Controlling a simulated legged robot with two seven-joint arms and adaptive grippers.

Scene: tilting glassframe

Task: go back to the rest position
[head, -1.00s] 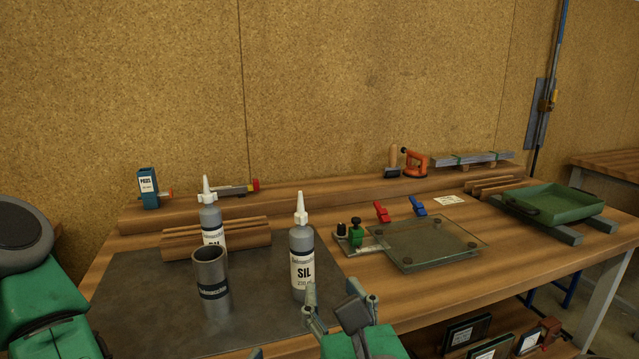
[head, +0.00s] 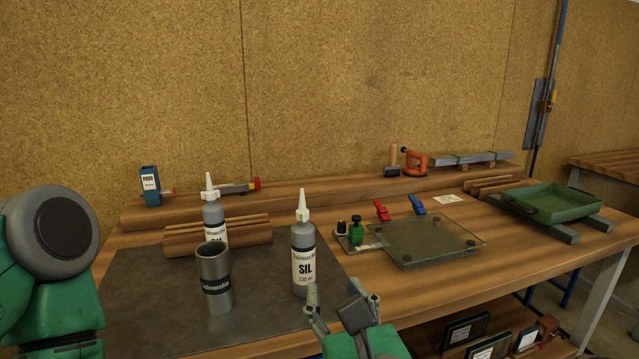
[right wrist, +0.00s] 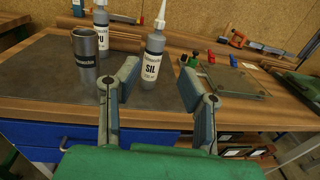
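My right gripper (head: 342,302) is at the bottom of the head view, in front of the bench's front edge. In the right wrist view (right wrist: 160,95) its two fingers are spread apart with nothing between them. The SIL bottle (head: 304,258) stands upright on the dark mat beyond it, apart from the fingers. My left arm (head: 50,270) shows at the left edge of the head view; its gripper is outside the picture.
A grey cup (head: 214,279) and a second bottle (head: 213,223) stand on the dark mat (head: 140,310). A glass plate (head: 425,243) with red and blue clamps lies to the right. A green tray (head: 552,203) is farther right. Framed pieces (head: 466,331) stand below the bench top.

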